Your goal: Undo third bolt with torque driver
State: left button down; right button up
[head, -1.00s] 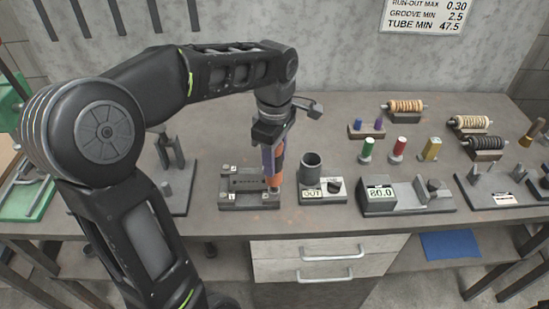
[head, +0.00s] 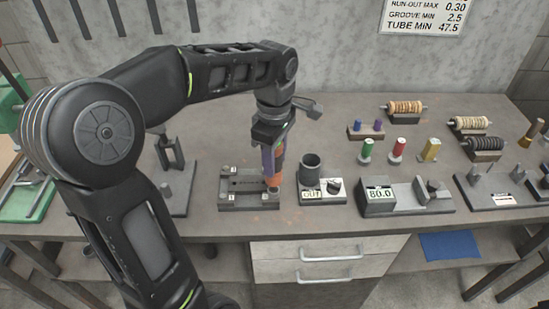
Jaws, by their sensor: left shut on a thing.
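My left gripper (head: 270,142) reaches in from the left and points down. It is shut on the torque driver (head: 273,168), which has a purple and orange body. The driver stands about upright over the right end of the grey bolt fixture (head: 228,201). Its lower end is at the fixture's right front corner; I cannot tell whether it touches a bolt there. Small pale numbered tags sit on the fixture's left side. The bolt under the driver is hidden. My right gripper is not in view.
A dark cup (head: 311,167) stands right of the fixture, behind a block marked OUT (head: 312,195). Further right is a gauge reading 80.0 (head: 380,195). Green, red and yellow pieces (head: 431,150) and wound rollers (head: 405,107) stand behind. The bench front is clear.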

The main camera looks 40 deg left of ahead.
pick_arm(q)
jog(key=shift+s+f, duration=0.15)
jog(key=shift+f, duration=0.05)
jog(key=shift+r+p, duration=0.6)
jog(key=shift+r, duration=0.1)
jog(key=shift+w+r+p, duration=0.2)
jog(key=shift+r+p, duration=1.2)
jog(key=shift+r, duration=1.05)
